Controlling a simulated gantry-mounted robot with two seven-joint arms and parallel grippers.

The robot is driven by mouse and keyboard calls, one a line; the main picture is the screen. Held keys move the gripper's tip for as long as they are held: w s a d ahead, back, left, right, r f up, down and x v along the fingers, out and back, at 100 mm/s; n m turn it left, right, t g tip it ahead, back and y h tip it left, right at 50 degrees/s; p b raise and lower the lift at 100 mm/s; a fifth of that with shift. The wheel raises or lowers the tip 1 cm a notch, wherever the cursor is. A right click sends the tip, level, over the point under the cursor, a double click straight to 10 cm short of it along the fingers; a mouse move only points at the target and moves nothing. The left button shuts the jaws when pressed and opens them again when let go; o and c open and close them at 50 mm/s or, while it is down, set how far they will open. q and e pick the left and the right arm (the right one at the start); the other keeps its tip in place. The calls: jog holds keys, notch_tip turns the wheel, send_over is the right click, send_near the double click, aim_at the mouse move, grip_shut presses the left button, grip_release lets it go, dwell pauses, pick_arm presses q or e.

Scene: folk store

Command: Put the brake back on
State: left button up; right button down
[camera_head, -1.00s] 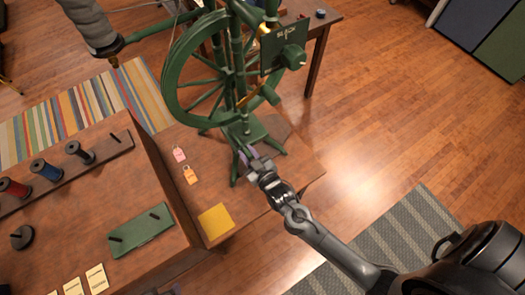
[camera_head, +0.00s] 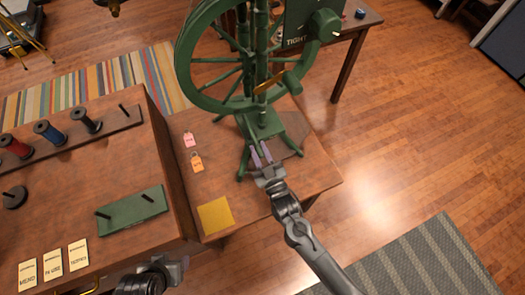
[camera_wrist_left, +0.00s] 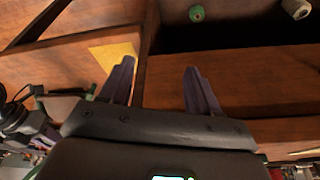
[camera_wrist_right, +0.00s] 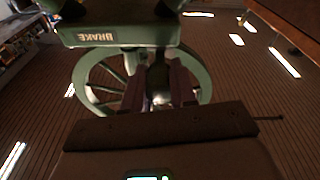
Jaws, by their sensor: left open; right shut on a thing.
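A green spinning wheel (camera_head: 184,68) stands upright on a brown wooden table (camera_head: 310,178). A dark plate (camera_head: 296,22) lettered "TIGHT" is at its upper right. In the right wrist view a green board (camera_wrist_right: 125,36) carries the word "BRAKE", with the wheel behind it. My right gripper (camera_head: 261,156) is at the foot of the spinning wheel, shut on a small part just beyond the board; the fingers (camera_wrist_right: 160,85) mostly hide it. My left gripper (camera_head: 176,268) is low in the head view, open and empty by the cabinet's front; its fingers are spread in its wrist view (camera_wrist_left: 158,85).
A yellow square (camera_head: 215,216), a pink tag (camera_head: 189,139) and an orange tag (camera_head: 197,162) lie on the table. The cabinet at left holds a spool rack (camera_head: 70,143), a green board with pegs (camera_head: 131,210) and several cards (camera_head: 52,262). The floor at right is open.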

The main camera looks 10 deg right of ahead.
jog(key=c, duration=0.9)
grip_release()
jog(key=shift+s, duration=0.1)
jog(key=p+v, duration=0.2)
jog(key=v, duration=0.8)
jog(key=shift+s, duration=0.3)
